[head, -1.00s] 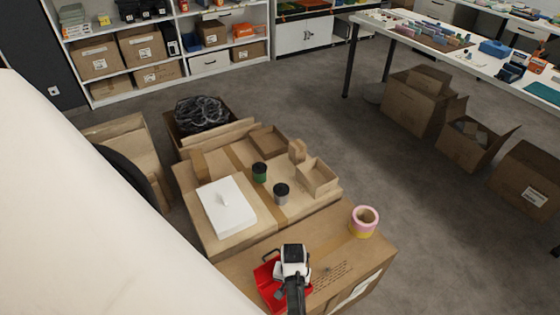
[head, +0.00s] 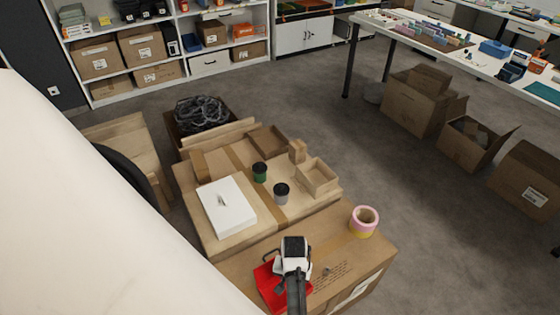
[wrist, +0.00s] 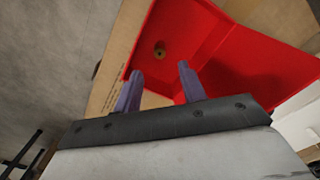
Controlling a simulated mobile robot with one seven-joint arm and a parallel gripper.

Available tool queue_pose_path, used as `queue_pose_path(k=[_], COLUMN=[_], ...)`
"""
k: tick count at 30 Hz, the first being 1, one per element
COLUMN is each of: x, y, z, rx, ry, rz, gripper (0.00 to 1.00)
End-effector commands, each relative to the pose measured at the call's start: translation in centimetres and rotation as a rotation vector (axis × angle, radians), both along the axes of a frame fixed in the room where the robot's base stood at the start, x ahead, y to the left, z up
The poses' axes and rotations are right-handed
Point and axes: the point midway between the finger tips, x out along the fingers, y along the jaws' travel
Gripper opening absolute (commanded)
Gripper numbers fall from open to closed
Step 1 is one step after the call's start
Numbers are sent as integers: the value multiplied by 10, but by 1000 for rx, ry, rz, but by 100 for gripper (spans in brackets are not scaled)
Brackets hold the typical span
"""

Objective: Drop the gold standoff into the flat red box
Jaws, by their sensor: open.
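The flat red box (head: 269,284) sits on the nearest carton in the head view, partly hidden by my arm. In the wrist view its red floor and walls (wrist: 235,60) fill the upper right. A small round gold piece, which looks like the gold standoff (wrist: 159,51), rests on the red floor inside the box. My gripper (wrist: 160,72) is open and empty, its two fingers apart, pointing towards the box just short of the standoff in the picture. In the head view my gripper (head: 291,270) is over the box, its fingertips hidden.
Behind are a white box (head: 227,207), a green-sided cup (head: 259,173), a grey cup (head: 281,194) and an open small carton (head: 317,178).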

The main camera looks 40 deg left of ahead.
Motion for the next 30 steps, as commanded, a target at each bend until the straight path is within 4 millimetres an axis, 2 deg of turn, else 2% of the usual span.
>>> queue_pose_path(k=[6,12,18,30], x=[1,1,0,0], y=[1,1,0,0], z=[52,86,99,100], rx=[4,3,0,0], ry=[-5,-3,-1,0], rz=[-1,1,0,0], gripper=[41,41,41,41])
